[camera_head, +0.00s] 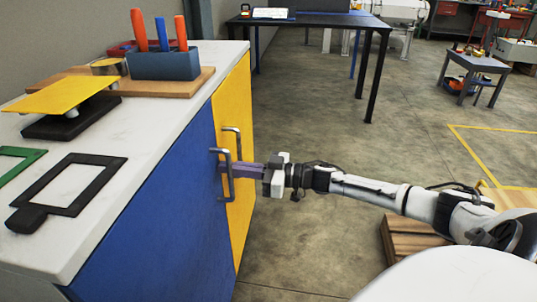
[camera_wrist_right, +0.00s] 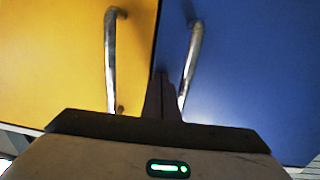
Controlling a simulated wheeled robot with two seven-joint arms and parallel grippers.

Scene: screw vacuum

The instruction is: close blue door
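The blue door (camera_head: 150,225) is on the front of a white-topped cabinet, beside a yellow door (camera_head: 237,110). It looks about flush with the yellow door; a narrow dark seam shows between them in the wrist view. The blue door (camera_wrist_right: 240,80) has a curved metal handle (camera_wrist_right: 192,60). My right gripper (camera_head: 224,169) has its purple fingers at this handle (camera_head: 229,186). In the wrist view my right gripper (camera_wrist_right: 161,85) has its fingers together, just left of the handle, overlapping its lower end. Whether they touch the handle is unclear. My left gripper is not in view.
The yellow door's handle (camera_wrist_right: 111,55) is close on the left in the wrist view. The cabinet top (camera_head: 140,120) carries a tool holder (camera_head: 165,65), a yellow plate (camera_head: 65,95) and a black frame (camera_head: 70,185). Open floor (camera_head: 320,130) lies to the right. A wooden pallet (camera_head: 405,240) stands below my arm.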

